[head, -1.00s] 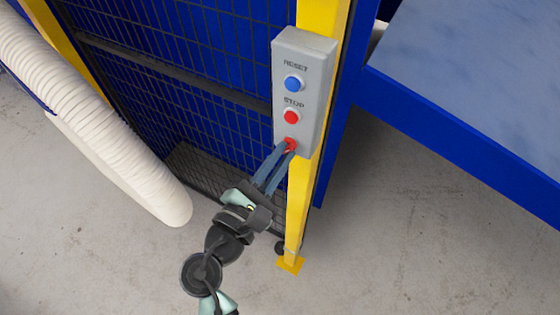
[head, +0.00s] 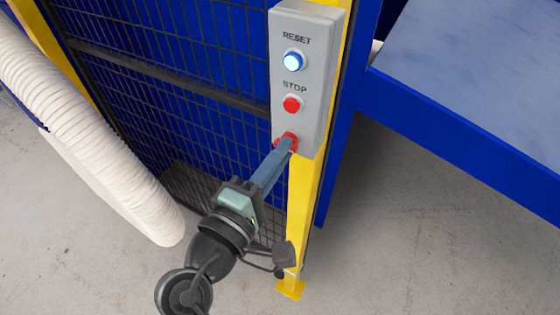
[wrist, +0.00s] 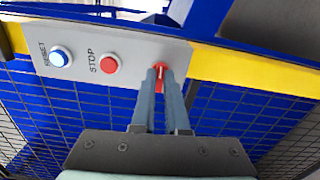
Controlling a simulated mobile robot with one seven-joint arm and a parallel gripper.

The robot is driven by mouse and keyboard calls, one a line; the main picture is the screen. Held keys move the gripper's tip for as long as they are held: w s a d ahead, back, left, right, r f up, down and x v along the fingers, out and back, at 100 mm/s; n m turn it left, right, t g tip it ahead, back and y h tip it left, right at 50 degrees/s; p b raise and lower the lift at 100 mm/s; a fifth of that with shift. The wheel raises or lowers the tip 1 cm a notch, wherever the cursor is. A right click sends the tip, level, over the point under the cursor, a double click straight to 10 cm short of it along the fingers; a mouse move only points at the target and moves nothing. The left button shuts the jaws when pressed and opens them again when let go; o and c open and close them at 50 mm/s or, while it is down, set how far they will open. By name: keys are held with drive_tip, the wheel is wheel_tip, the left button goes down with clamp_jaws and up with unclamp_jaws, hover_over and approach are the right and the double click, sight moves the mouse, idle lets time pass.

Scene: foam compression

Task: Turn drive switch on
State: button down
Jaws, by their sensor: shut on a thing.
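The grey control box (head: 312,75) is fixed to a yellow post. Its lowest control, a red switch (head: 287,139), sits below the STOP button and is partly hidden by my fingers. My gripper (head: 284,148) reaches up from below left and is shut on this red switch. In the wrist view the red switch (wrist: 160,71) shows between the two fingertips (wrist: 160,75). The blue RESET button (head: 293,61) is bright in its middle, as if lit. The red STOP button (head: 292,104) is between RESET and the switch.
The yellow post (head: 301,205) stands beside a black mesh fence (head: 170,80) with blue behind it. A ribbed white hose (head: 90,140) hangs at left. A blue-edged table (head: 470,140) is at right. The concrete floor (head: 420,240) below it is clear.

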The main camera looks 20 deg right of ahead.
drive_tip(key=shift+m+b, duration=0.35)
drive_tip(key=shift+m, duration=0.15)
drive_tip(key=c, duration=0.9)
unclamp_jaws()
drive_tip(key=shift+a, duration=0.1)
drive_tip(key=b+v, duration=0.3)
drive_tip(key=v, duration=0.9)
drive_tip(key=shift+s+a, duration=0.25)
drive_tip(key=shift+s, duration=0.1)
